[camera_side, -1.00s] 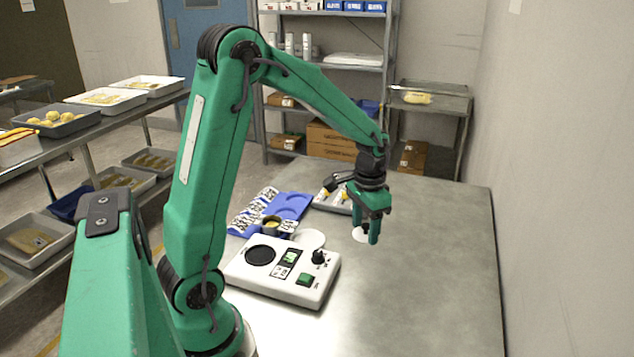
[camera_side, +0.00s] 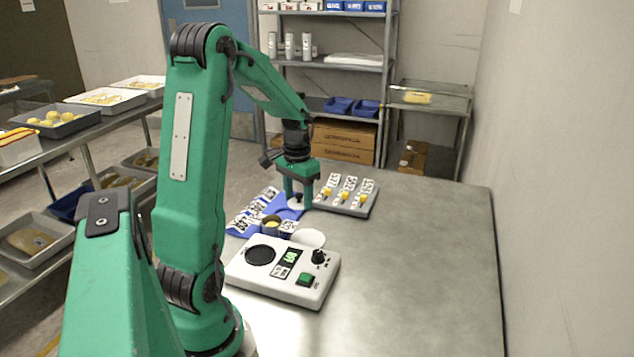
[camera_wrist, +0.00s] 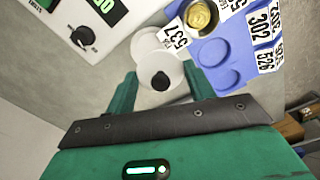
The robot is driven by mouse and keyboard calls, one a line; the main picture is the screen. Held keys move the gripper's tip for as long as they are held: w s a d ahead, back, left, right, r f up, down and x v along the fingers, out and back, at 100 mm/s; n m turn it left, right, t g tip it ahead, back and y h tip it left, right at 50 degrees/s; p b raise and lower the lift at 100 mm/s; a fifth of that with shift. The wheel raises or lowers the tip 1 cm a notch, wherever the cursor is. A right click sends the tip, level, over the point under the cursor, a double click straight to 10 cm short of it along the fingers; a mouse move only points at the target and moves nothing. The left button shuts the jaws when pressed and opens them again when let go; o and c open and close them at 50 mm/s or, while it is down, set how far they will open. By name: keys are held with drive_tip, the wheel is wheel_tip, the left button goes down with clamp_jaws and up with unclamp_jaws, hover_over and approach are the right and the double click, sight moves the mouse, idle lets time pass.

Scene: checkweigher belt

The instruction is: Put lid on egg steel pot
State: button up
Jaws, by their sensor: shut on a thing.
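My gripper (camera_side: 299,194) is shut on a white round lid with a black knob (camera_wrist: 160,81). The lid (camera_side: 297,205) shows below the fingers in the side view, above the blue tray (camera_wrist: 231,52). In the wrist view the green fingers (camera_wrist: 157,88) stand on either side of the knob. A small round steel pot (camera_side: 271,226) with yellow content stands uncovered at the tray, left of and nearer the camera than the gripper. The pot also shows at the top of the wrist view (camera_wrist: 200,16), apart from the lid. Which label names it I cannot tell.
A white checkweigher (camera_side: 282,275) with a black round plate, green display and knob stands in front. A white disc (camera_side: 309,238) lies behind it. A grey tray (camera_side: 361,209) with yellow-topped items and number tags is right of the gripper. The right side of the table is clear.

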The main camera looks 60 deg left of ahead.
drive_tip(key=s+a+n, duration=0.1)
drive_tip(key=s+a, duration=0.4)
drive_tip(key=s, duration=0.1)
drive_tip(key=shift+a+r+n, duration=0.15)
drive_tip(key=shift+a+n, duration=0.05)
drive_tip(key=shift+n, duration=0.2)
drive_tip(key=shift+f, duration=0.2)
drive_tip(key=shift+f, duration=3)
drive_tip(key=shift+f, duration=0.2)
drive_tip(key=o, duration=1.5)
drive_tip(key=shift+r, duration=0.15)
wheel_tip(320, 180, up, 7)
idle(0.9)
